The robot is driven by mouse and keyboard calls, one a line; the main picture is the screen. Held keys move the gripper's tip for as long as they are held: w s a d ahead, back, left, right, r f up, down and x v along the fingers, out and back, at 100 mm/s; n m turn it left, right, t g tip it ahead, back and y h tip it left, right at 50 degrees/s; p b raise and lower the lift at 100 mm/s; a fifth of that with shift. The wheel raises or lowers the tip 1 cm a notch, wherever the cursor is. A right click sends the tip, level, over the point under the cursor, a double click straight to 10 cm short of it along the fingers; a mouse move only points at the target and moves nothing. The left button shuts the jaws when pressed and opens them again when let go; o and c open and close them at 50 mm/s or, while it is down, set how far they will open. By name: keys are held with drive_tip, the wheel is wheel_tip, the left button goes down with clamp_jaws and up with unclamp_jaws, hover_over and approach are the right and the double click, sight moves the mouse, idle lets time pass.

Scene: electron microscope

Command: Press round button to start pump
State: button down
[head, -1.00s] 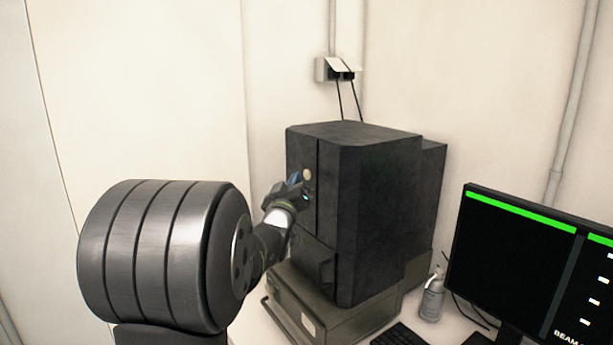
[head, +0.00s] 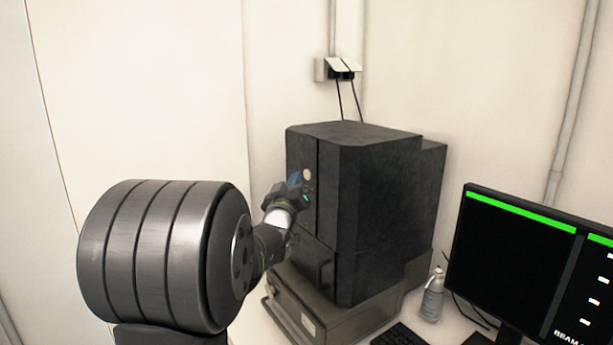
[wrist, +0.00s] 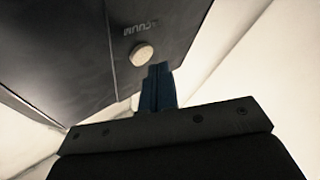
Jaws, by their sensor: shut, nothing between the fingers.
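The round button (wrist: 142,54) is a pale disc on the dark front panel of the microscope (head: 375,205), beside lettering that reads upside down, partly legible as "CUUM". It also shows in the head view (head: 307,174) near the panel's upper left. My gripper (wrist: 158,72) has blue fingers that are shut and empty. In the wrist view the fingertips are just below and right of the button. In the head view they are close to the panel, just left of the button. I cannot tell whether they touch the panel.
A small green light (head: 306,198) shows below the button. The microscope stands on a grey base unit (head: 345,325) on the table. A bottle (head: 432,297), a keyboard (head: 398,336) and a monitor (head: 520,265) are to the right. A wall socket (head: 337,69) with cables is behind.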

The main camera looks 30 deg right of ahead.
drive_tip(key=shift+d, duration=0.1)
drive_tip(key=shift+d, duration=0.3)
drive_tip(key=shift+d, duration=0.4)
idle(0.8)
idle(0.3)
drive_tip(key=shift+a, duration=0.8)
drive_tip(key=shift+a, duration=0.1)
drive_tip(key=shift+a, duration=2.4)
drive_tip(key=shift+a, duration=1.9)
